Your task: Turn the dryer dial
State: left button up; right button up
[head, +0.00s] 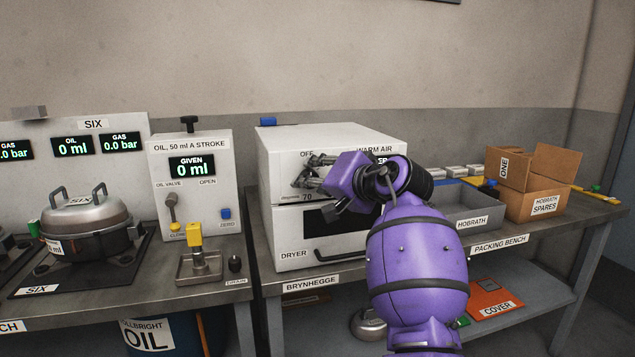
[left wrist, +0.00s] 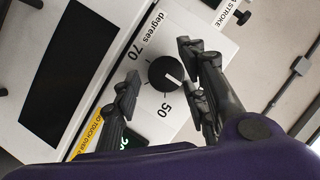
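The dryer (head: 330,140) is a white box on the bench, with a dark window and a handle on its front. Its dial (left wrist: 165,73) is round and black with a white pointer mark, between the printed 70 and 50, in the left wrist view. My left gripper (head: 313,172) is at the upper part of the dryer front and hides the dial in the head view. In the left wrist view my left gripper (left wrist: 162,82) is open, with one finger on each side of the dial. A small gap shows on the left finger's side; contact on the other side is unclear. My right gripper is not in view.
A green display (left wrist: 132,143) and a yellow label (left wrist: 88,132) sit near the dial. The oil station (head: 190,200) stands left of the dryer. A grey tray (head: 480,207) and an open cardboard box (head: 541,180) stand to the right on the packing bench.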

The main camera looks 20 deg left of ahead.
pick_arm(q)
jog(key=shift+c, duration=0.4)
jog(key=shift+f, duration=0.1)
jog(key=c, duration=0.9)
